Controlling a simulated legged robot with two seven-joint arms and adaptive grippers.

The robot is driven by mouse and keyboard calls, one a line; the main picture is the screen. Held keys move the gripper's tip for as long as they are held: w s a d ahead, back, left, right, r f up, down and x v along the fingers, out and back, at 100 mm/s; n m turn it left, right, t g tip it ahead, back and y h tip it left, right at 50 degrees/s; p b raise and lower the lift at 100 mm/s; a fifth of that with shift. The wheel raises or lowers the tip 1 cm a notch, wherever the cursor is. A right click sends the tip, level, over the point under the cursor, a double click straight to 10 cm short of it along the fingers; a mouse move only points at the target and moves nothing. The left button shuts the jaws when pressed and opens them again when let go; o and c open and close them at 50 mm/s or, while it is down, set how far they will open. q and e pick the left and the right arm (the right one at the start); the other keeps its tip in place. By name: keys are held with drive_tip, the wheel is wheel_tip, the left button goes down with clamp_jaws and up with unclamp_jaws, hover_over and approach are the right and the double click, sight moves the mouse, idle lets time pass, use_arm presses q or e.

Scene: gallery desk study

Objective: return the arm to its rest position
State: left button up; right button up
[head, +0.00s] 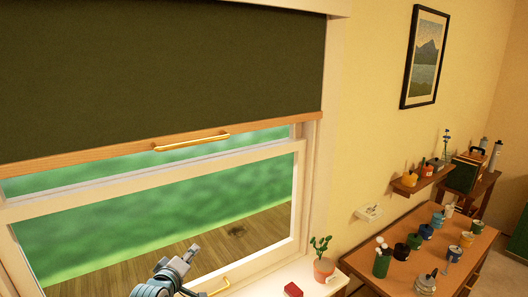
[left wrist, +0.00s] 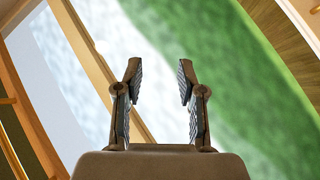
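My left gripper (head: 179,262) is at the bottom of the head view, in front of the lower window pane. In the left wrist view its two fingers (left wrist: 160,85) stand apart with nothing between them, and the window lies beyond. The gripper looks clear of the window frame, though the exact distance is hard to tell. My right gripper is in neither view.
A dark green blind (head: 160,75) with a wooden bottom rail and brass handle (head: 192,142) covers the upper window. A potted plant (head: 324,268) and red block (head: 292,290) sit on the sill. A wooden desk (head: 415,262) with several jars stands at right.

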use_arm(q)
drive_tip(key=s+f+m+g, duration=0.2)
drive_tip(key=s+f, duration=0.2)
drive_tip(key=f, duration=0.5)
drive_tip(key=s+f+m+g+y, duration=0.1)
drive_tip(key=s+f+m, duration=0.1)
drive_tip(key=s+f, duration=0.5)
drive_tip(key=s+f+m+g, duration=0.1)
drive_tip(key=s+f+g, duration=0.1)
drive_tip(key=f, duration=0.9)
drive_tip(key=s+f+m+g, duration=0.35)
drive_tip(key=s+f, duration=0.45)
drive_tip(key=s, duration=0.5)
drive_tip(key=s+f+m+g, duration=0.35)
drive_tip(key=s+f, duration=0.45)
drive_tip(key=s, duration=0.5)
wheel_tip(320, 180, down, 29)
drive_tip(key=s+b, duration=0.2)
drive_tip(key=b, duration=0.3)
drive_tip(key=s+a+f+b, duration=0.1)
drive_tip(key=s+f+b, duration=0.1)
drive_tip(key=s+f, duration=0.7)
drive_tip(key=s+a+f+g+b, duration=0.1)
drive_tip(key=s+f+b, duration=0.1)
drive_tip(key=s+f, duration=0.7)
wheel_tip(320, 180, down, 3)
drive_tip(key=shift+a+f+y, duration=0.2)
drive_tip(key=shift+a+y, duration=0.05)
drive_tip(key=shift+y, duration=0.15)
